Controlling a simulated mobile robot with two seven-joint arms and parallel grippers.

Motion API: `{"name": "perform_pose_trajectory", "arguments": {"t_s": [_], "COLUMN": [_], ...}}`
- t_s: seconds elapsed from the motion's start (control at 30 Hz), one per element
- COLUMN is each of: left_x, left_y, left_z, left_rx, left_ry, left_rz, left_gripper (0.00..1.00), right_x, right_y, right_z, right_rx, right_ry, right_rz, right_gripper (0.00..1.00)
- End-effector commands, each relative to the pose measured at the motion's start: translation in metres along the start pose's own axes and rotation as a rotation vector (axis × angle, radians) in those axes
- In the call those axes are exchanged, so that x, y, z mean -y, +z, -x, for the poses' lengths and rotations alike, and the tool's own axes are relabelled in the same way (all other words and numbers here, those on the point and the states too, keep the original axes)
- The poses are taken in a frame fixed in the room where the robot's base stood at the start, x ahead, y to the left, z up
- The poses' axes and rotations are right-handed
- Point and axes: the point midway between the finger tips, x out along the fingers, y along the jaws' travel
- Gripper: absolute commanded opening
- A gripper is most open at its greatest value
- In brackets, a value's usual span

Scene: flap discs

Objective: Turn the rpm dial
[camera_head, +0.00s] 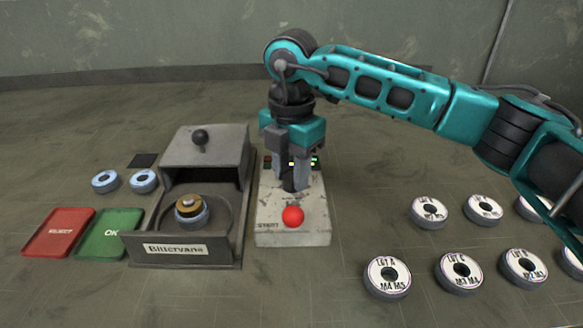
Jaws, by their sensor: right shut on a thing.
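The control box (265,238) is a worn pale block at the centre of the table, with a red ball-shaped start button (292,216) at its front. My right gripper (291,180) points straight down over the box behind the red button. Its jaws are shut on a dark knob (289,186), which appears to be the rpm dial. The gripper hides most of the dial and part of the small lit display (315,161) behind it. My left gripper is not in view.
Red REJECT (58,232) and green OK (110,234) trays, two bluish discs (106,181) and a black square (142,160) lie further left. Several labelled discs (387,277) lie right.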

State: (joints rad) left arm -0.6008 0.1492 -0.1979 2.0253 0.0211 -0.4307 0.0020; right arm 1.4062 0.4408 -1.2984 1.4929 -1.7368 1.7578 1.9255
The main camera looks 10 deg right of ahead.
Motion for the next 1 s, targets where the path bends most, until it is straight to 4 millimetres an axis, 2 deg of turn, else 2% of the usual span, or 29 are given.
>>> {"name": "perform_pose_trajectory", "arguments": {"t_s": [0.3, 0.73, 0.77, 1.0], "left_x": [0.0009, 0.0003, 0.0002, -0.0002], "left_y": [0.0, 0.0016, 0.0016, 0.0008], "left_z": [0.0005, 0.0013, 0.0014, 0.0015], "left_rx": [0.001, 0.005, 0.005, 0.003], "left_ry": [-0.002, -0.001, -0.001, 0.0], "left_rz": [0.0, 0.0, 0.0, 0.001], "left_gripper": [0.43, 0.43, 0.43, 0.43], "right_x": [-0.0006, -0.0006, -0.0006, -0.0003], "right_y": [0.001, 0.0011, 0.0011, 0.0007], "right_z": [0.0017, 0.0017, 0.0017, 0.0009], "right_rx": [0.002, 0.002, 0.002, 0.001], "right_ry": [0.004, 0.004, 0.004, 0.002], "right_rz": [-0.085, -0.095, -0.095, -0.093], "right_gripper": [0.04, 0.04, 0.35, 0.58]}}
